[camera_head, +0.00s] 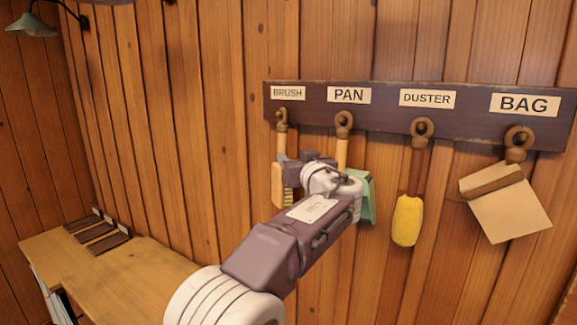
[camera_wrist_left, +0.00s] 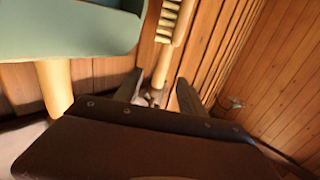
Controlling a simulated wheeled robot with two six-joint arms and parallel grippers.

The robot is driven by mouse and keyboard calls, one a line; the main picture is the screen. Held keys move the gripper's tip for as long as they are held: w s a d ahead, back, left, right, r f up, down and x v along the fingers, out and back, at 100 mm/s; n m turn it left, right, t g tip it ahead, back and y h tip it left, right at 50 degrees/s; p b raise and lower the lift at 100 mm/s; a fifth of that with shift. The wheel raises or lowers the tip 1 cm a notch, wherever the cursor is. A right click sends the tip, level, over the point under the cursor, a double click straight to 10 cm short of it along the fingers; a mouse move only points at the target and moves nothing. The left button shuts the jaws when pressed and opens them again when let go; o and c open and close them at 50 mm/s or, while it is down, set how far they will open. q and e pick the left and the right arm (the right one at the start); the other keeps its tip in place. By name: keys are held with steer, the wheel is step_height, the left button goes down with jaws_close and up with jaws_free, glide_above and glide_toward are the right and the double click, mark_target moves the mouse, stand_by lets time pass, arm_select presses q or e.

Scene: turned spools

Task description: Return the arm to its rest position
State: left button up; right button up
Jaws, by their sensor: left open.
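My left gripper (camera_head: 300,158) is raised in front of the wall, close to the hanging brush (camera_head: 279,185) and dustpan (camera_head: 367,195). In the left wrist view its two dark fingers (camera_wrist_left: 158,80) are spread apart, and the brush's wooden handle (camera_wrist_left: 162,64) shows between them. I cannot tell how near the handle is or whether a finger touches it. The brush hangs from its peg under the BRUSH label. The green pan hangs under the PAN label, partly hidden by my arm; it also shows in the left wrist view (camera_wrist_left: 70,28). My right gripper is out of view.
A dark peg board (camera_head: 380,109) holds the tools. A yellow duster (camera_head: 407,220) and a tan bag (camera_head: 508,205) hang to the right. A wooden bench (camera_head: 125,275) with dark labelled strips stands at lower left. A lamp (camera_head: 32,25) is at upper left.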

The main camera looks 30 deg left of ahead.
arm_select(q)
steer(key=shift+s+d, duration=0.3)
steer(key=shift+s, duration=0.05)
steer(key=shift+a, duration=0.15)
steer(key=s+f+m+g+h, duration=0.1)
steer(key=s+f+g+h, duration=0.3)
steer(key=f, duration=1)
steer(key=s+f+m+g+h, duration=0.1)
steer(key=s+f+g+h, duration=0.15)
steer(key=s+f, duration=0.75)
steer(key=s+d+f+m+g+h, duration=0.2)
steer(key=s+d+f, duration=0.4)
steer(key=f, duration=0.5)
steer(key=s+d+f+m+g+h, duration=0.3)
steer(key=s+d+f, duration=0.3)
steer(key=f, duration=0.5)
steer(key=shift+s+d+f+m+h, duration=0.2)
steer(key=shift+s+m+h, duration=0.45)
steer(key=shift+s+m, duration=0.25)
